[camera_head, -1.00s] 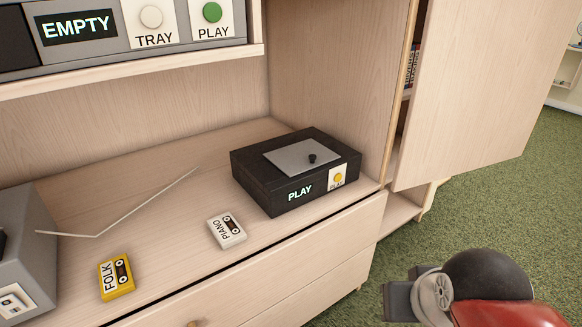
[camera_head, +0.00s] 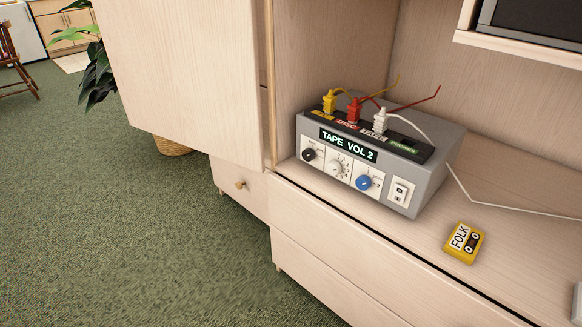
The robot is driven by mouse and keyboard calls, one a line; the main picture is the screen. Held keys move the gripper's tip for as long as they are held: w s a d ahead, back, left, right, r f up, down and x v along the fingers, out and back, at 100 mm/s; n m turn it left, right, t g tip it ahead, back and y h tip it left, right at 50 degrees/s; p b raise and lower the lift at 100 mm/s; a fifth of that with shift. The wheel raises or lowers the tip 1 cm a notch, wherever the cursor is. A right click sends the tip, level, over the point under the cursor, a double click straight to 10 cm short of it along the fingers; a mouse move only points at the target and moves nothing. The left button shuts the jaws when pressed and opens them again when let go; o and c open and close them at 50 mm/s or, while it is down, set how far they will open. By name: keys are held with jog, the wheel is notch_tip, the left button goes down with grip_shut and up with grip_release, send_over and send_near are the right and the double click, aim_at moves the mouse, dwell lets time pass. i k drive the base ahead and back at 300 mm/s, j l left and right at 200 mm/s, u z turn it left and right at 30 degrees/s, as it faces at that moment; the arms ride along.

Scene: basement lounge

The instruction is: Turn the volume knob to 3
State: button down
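A grey amplifier box (camera_head: 430,180) stands on the cabinet's shelf top. Its display (camera_head: 348,145) reads "TAPE VOL 2". Below the display are a black knob (camera_head: 309,154), a pale knob with dial marks around it (camera_head: 340,169) and a blue knob (camera_head: 364,182). The small lettering by the knobs is too small to read, so I cannot tell for sure which one is the volume knob. A white switch plate (camera_head: 399,192) sits at the right of the front. My gripper is not in view.
Yellow (camera_head: 329,101), red (camera_head: 353,108) and white (camera_head: 380,119) plugs with cables stand on the amplifier's top. A yellow FOLK cassette (camera_head: 465,242) lies to its right. A cabinet door (camera_head: 190,75) stands left of the amplifier. Green carpet (camera_head: 130,240) lies clear at the front left.

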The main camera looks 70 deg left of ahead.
aim_at(333, 167)
jog(key=u, duration=2.3)
jog(key=i+j+u, duration=0.3)
jog(key=i+j, duration=0.1)
jog(key=i, duration=0.1)
